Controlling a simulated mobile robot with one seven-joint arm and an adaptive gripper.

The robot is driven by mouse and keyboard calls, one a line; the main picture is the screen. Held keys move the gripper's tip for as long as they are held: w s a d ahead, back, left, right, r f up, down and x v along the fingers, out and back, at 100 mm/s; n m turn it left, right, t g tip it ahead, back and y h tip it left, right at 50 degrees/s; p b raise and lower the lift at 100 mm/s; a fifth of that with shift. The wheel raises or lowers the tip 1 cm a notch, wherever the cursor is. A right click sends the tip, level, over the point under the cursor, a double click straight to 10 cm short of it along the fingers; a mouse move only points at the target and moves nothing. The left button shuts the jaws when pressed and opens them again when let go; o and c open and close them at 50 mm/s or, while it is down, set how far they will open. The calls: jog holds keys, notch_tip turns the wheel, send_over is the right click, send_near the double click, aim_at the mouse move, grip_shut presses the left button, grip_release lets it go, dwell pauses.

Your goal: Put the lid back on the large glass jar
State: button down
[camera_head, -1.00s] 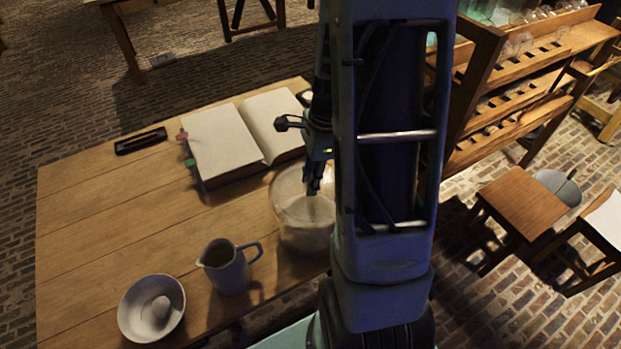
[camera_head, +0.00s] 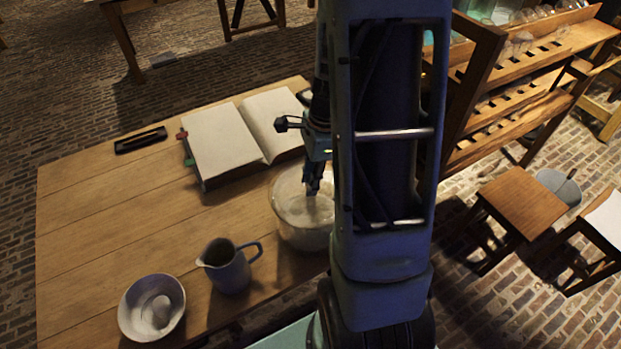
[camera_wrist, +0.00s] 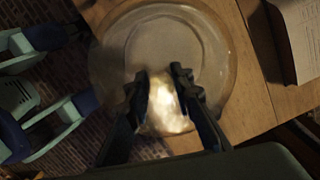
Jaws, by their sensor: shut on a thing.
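The large glass jar (camera_head: 292,235) stands on the table's near right part, partly hidden behind my arm. In the wrist view its round clear glass (camera_wrist: 108,62) lies below and ahead of my fingers. My gripper (camera_head: 313,188) points down over the jar's top. In the wrist view the two dark fingers (camera_wrist: 166,98) are shut on a bright, glassy piece, which looks like the knob of the lid (camera_wrist: 167,108). The lid's edge is hard to tell from the jar's glass, so I cannot tell whether the lid is seated on the rim.
A grey jug (camera_head: 228,268) stands close left of the jar, its handle towards it. A white bowl (camera_head: 127,312) with a rounded object in it is further left. An open book (camera_head: 222,145) lies behind the jar, and a dark tray (camera_head: 140,140) beyond. The table's left middle is clear.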

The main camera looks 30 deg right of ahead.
jog(key=c, duration=1.6)
grip_release()
jog(key=o, duration=0.5)
jog(key=shift+c, duration=0.2)
jog(key=shift+r, duration=0.1)
jog(key=shift+r+p, duration=3.1)
jog(key=shift+r, duration=0.35)
